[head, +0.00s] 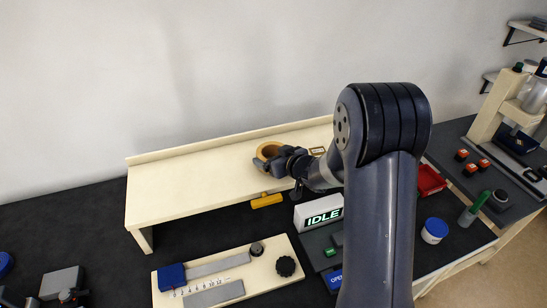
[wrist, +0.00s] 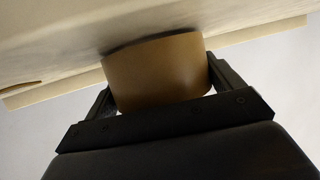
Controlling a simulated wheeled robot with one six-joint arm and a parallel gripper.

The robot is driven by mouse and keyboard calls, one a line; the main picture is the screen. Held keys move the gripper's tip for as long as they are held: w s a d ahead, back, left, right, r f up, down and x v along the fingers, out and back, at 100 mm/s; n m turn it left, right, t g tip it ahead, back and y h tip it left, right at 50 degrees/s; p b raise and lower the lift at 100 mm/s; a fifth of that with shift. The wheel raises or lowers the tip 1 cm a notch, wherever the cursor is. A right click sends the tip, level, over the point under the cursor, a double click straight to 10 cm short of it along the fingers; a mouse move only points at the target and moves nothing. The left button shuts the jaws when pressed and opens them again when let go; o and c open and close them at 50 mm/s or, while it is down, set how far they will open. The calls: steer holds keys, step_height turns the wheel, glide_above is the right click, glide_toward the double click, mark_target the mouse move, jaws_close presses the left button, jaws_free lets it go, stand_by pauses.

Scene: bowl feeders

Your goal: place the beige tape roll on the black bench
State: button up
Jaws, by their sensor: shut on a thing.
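The beige tape roll (head: 268,150) is at the cream raised shelf in the head view, near the middle of the shelf's length. In the wrist view the tape roll (wrist: 158,72) sits between the two black fingers of my gripper (wrist: 160,85), which is shut on it. My gripper (head: 270,162) also shows at the roll in the head view. I cannot tell whether the roll touches the shelf. The black bench (head: 75,215) spreads below and in front of the shelf. Part of it is hidden by my arm.
The cream shelf (head: 190,192) stands on the bench, with a yellow handle-like piece (head: 266,201) at its front. A cream board with a blue block (head: 171,276) lies in front. An IDLE sign (head: 318,214), a red tray (head: 430,180) and a blue-lidded tub (head: 434,230) stand to the right.

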steer(key=shift+f, duration=0.2)
steer(key=o, duration=0.9)
